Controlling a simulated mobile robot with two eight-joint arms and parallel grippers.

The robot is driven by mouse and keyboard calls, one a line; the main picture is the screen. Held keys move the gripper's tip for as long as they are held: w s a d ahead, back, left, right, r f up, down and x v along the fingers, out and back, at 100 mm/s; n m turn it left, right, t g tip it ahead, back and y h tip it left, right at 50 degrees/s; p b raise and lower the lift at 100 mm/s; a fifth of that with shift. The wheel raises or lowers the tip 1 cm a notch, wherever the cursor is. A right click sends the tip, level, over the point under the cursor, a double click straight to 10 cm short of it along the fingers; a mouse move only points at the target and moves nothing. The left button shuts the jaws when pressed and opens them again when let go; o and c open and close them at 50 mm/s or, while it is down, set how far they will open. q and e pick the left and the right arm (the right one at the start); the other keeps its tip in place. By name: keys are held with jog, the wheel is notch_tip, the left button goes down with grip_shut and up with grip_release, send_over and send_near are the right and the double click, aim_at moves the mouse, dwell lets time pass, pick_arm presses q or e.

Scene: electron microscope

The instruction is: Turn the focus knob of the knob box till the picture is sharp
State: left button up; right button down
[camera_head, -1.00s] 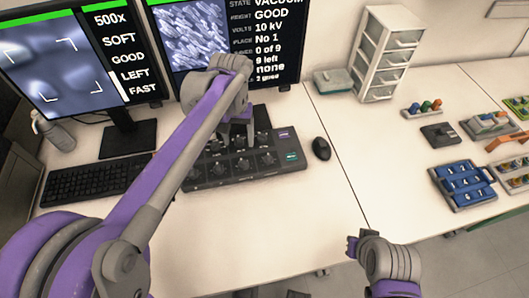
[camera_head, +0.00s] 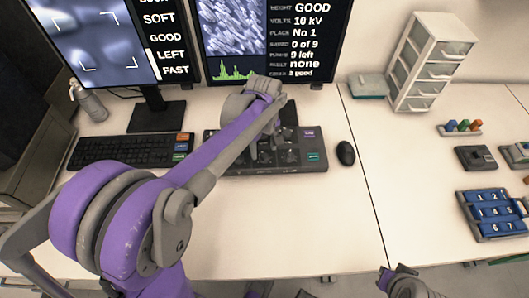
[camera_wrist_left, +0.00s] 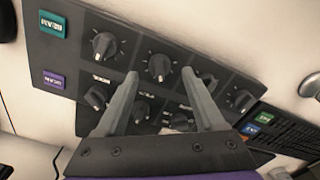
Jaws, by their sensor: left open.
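The dark knob box (camera_head: 308,164) lies on the desk in front of the monitors, with two rows of black knobs. My left gripper (camera_wrist_left: 160,73) is open above it, fingers pointing at the panel. In the left wrist view one knob (camera_wrist_left: 159,67) shows between the fingertips; I cannot tell whether they touch it. The knob labels are too small to read, so the focus knob cannot be singled out. The left monitor (camera_head: 95,45) shows a blurred picture and the words SOFT, GOOD, LEFT, FAST. My right gripper (camera_head: 385,279) is low at the front edge, its jaws unclear.
A keyboard (camera_head: 125,150) lies left of the box and a mouse (camera_head: 345,153) right of it. The right monitor (camera_head: 270,40) stands behind. A drawer unit (camera_head: 430,60) and a blue numbered tray (camera_head: 490,213) are farther right.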

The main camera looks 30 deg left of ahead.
aim_at(264, 157)
pick_arm(q)
jog(key=shift+f, duration=1.3)
grip_shut()
